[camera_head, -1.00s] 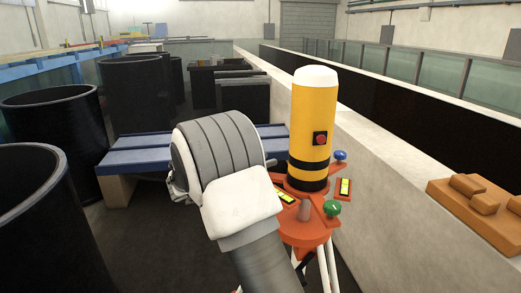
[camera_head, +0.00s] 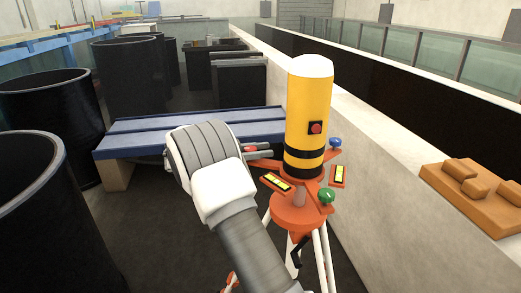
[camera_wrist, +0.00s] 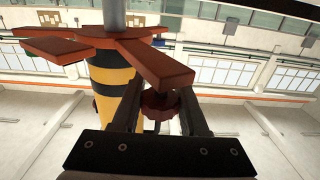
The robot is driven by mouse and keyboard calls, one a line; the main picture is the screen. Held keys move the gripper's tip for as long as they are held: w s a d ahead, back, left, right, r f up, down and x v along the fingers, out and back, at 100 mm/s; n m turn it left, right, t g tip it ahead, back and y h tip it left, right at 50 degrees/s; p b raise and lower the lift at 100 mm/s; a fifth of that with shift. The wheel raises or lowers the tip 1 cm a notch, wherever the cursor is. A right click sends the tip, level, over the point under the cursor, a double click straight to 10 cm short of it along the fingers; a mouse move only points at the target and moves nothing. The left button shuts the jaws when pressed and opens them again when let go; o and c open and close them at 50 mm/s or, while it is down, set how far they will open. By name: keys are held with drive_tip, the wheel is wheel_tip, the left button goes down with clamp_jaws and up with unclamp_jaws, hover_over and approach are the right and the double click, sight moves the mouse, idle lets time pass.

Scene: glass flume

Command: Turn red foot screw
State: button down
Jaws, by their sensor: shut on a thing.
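The yellow and black cylindrical instrument (camera_head: 309,110) stands upright on an orange base (camera_head: 297,214) with radiating arms, on a white-legged tripod. The red foot screw (camera_head: 250,149) shows at the left arm's end, beside my gripper (camera_head: 259,149). In the wrist view the dark red knob (camera_wrist: 160,106) sits between the two fingers of my gripper (camera_wrist: 159,98), under an orange arm (camera_wrist: 150,62). My gripper is shut on it. A green foot screw (camera_head: 326,196) is at the front and a blue one (camera_head: 335,142) at the right. My wrist partly hides the left side.
Two yellow level vials (camera_head: 277,182) (camera_head: 338,176) lie on the base. A blue bench (camera_head: 130,140) is behind my arm, and black tubs (camera_head: 30,190) stand at left. A pale wall (camera_head: 400,150) runs close at right, with an orange block (camera_head: 470,190) on top.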

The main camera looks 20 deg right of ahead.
drive_tip(key=shift+r, duration=0.1)
drive_tip(key=shift+c, duration=2.2)
unclamp_jaws()
drive_tip(key=w+a+b, duration=0.1)
drive_tip(key=w+a, duration=0.2)
drive_tip(key=a, duration=1.4)
drive_tip(key=shift+w, duration=0.1)
